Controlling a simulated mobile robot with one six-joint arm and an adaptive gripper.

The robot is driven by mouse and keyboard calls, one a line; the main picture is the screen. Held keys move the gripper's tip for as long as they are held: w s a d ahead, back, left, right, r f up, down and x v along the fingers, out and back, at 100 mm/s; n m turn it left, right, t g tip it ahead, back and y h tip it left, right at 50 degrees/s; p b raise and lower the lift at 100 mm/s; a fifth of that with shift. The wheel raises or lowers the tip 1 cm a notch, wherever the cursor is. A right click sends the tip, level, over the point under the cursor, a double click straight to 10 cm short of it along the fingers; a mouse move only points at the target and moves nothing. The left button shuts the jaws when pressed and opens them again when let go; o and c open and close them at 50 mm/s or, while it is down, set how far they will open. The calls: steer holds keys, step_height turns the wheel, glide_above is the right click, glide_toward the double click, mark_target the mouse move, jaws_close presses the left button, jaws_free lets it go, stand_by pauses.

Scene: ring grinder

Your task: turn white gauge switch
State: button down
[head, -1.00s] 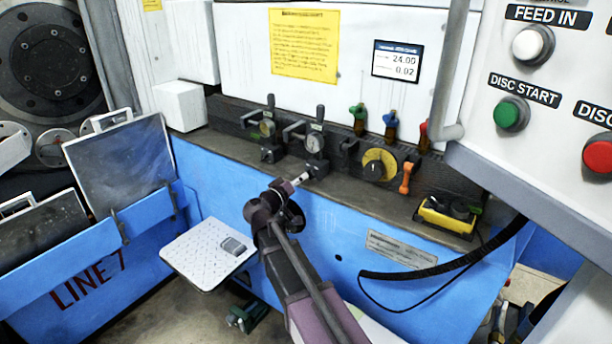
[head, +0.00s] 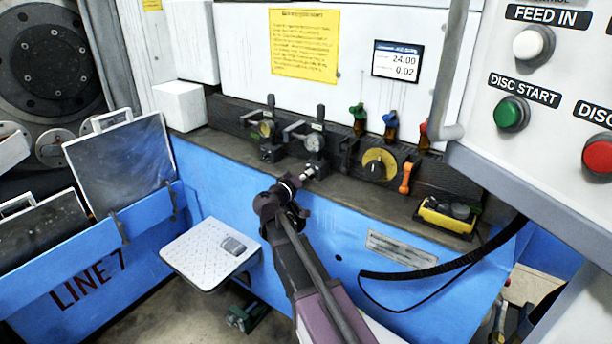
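The white-faced gauge (head: 313,143) stands on the grey ledge in the head view, with a dark upright lever (head: 320,114) above it and a metal fitting to its left. My gripper (head: 309,173) is just below and in front of this gauge, at the end of my arm coming up from the bottom. It looks close to the gauge's base, but I cannot tell whether it touches. Its fingers are too small to show whether they are open or shut.
A yellow-green gauge (head: 266,129) with a similar lever stands to the left. A yellow dial (head: 379,163), an orange handle (head: 406,177) and green, blue and red valves stand to the right. A yellow box (head: 447,217) sits farther right. A control panel (head: 545,110) overhangs the right side.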

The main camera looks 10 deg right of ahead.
steer(key=shift+m, duration=0.4)
steer(key=m, duration=0.3)
steer(key=shift+s+d+r, duration=0.1)
steer(key=m, duration=0.4)
steer(key=shift+s+d+m, duration=0.1)
steer(key=shift+d+m, duration=0.05)
steer(key=shift+m, duration=0.25)
steer(key=m, duration=0.4)
steer(key=shift+s+d+m, duration=0.1)
steer(key=shift+m, duration=0.2)
steer(key=m, duration=0.4)
steer(key=shift+s+m, duration=0.1)
steer(key=shift+m, duration=0.3)
steer(key=c, duration=0.7)
jaws_free()
steer(key=shift+s, duration=0.15)
